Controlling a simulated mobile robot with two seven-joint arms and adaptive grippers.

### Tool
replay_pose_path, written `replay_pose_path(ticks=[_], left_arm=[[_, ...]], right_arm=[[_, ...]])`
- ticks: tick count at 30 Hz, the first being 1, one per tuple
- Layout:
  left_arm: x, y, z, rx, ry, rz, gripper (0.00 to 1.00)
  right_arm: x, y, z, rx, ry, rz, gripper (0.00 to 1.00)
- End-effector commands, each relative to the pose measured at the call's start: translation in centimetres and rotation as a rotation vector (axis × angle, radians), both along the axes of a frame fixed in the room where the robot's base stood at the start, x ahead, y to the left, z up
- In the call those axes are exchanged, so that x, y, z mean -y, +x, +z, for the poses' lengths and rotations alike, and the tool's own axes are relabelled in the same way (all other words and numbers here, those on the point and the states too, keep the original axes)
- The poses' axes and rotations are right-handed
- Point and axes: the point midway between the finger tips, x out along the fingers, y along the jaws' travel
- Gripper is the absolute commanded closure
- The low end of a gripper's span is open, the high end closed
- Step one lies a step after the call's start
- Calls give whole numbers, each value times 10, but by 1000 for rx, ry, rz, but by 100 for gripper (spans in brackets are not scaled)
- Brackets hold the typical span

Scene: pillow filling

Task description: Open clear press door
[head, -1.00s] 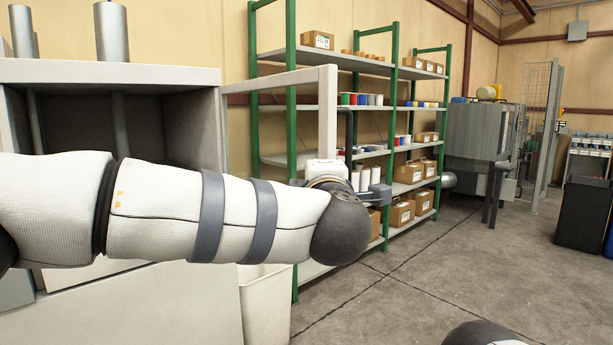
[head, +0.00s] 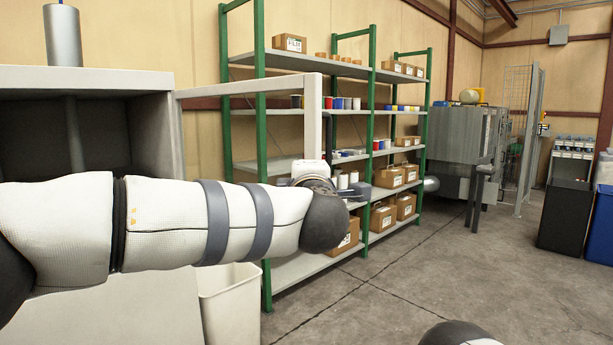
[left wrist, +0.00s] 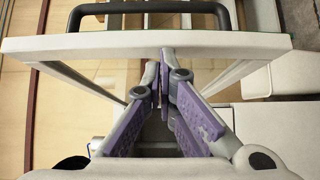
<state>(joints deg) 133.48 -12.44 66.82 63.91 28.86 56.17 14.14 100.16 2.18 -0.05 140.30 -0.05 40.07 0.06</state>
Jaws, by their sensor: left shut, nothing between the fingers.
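The press (head: 100,78) is a pale grey box at the left in the head view, with a dark cavity. Its clear door has a white frame (head: 312,125) and stands swung out from the press's right edge. A black handle (left wrist: 150,9) runs along the frame's outer side in the left wrist view, where the frame bar (left wrist: 100,45) also shows. My left gripper (left wrist: 160,80) has its purple-padded fingers together and empty, with the tips close to the bar. I cannot tell whether they touch it. My forearm hides the door's lower part in the head view. My right gripper is out of view.
A green-posted shelf (head: 263,120) with boxes and spools stands behind the door. A white bin (head: 228,300) stands on the floor beside the press. Grey machinery (head: 460,140) and dark bins (head: 565,215) are farther right. The concrete floor (head: 420,270) between is clear.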

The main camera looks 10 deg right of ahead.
Motion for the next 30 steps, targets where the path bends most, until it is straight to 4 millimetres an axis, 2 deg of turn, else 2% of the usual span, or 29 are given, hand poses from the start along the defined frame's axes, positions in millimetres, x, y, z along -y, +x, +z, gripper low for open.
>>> replay_pose_path(ticks=[14, 17, 25, 30], left_arm=[[0, -4, 0, 0, 0, -1, 100], [-3, -18, 0, -1, 2, -3, 100], [-17, -86, 0, 0, 2, -3, 100], [-23, -112, 0, 0, -1, -1, 100]], right_arm=[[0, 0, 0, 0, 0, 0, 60], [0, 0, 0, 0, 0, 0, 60], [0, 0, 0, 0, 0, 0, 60], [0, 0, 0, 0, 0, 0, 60]])
